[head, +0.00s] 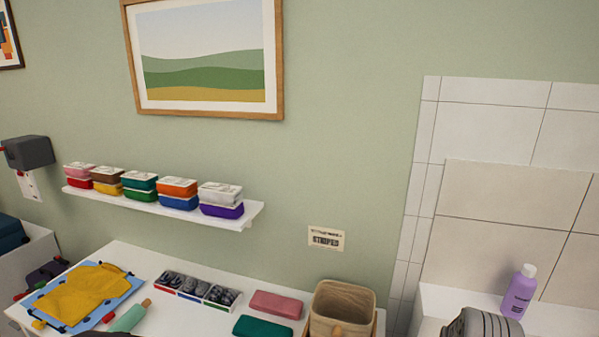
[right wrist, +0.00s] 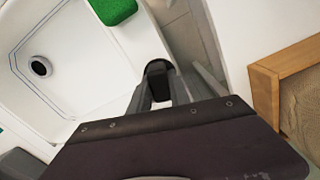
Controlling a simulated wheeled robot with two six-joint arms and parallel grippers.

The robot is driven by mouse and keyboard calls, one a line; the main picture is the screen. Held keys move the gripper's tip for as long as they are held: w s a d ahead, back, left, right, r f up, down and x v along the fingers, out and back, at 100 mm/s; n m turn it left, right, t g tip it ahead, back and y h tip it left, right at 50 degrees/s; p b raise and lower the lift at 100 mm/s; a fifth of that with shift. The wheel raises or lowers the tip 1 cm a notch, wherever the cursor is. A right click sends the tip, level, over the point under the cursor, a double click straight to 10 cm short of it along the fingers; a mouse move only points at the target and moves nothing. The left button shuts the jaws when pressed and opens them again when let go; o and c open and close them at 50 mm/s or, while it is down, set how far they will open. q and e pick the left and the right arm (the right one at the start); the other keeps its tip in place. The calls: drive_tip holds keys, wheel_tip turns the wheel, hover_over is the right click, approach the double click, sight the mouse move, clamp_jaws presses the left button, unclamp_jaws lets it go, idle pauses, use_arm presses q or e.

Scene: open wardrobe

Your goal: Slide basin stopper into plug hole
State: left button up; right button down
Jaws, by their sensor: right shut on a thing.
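The white basin (right wrist: 70,95) fills the left of the right wrist view. Its dark round plug hole (right wrist: 40,66) lies in the basin floor at the far left. My right gripper (right wrist: 158,88) is shut on a small black thing, which looks like the stopper (right wrist: 158,76), between its grey fingers. The stopper is over the basin's right-hand edge in that view, well apart from the plug hole. Its lower part is hidden by the fingers. My left gripper is not in view. The head view does not show the plug hole.
A green sponge-like block (right wrist: 114,10) sits at the basin's far rim. A wooden-edged box (right wrist: 268,100) is at the right.

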drive_tip(key=shift+r+p, duration=1.6)
drive_tip(key=shift+r, duration=0.9)
drive_tip(key=shift+f, duration=0.1)
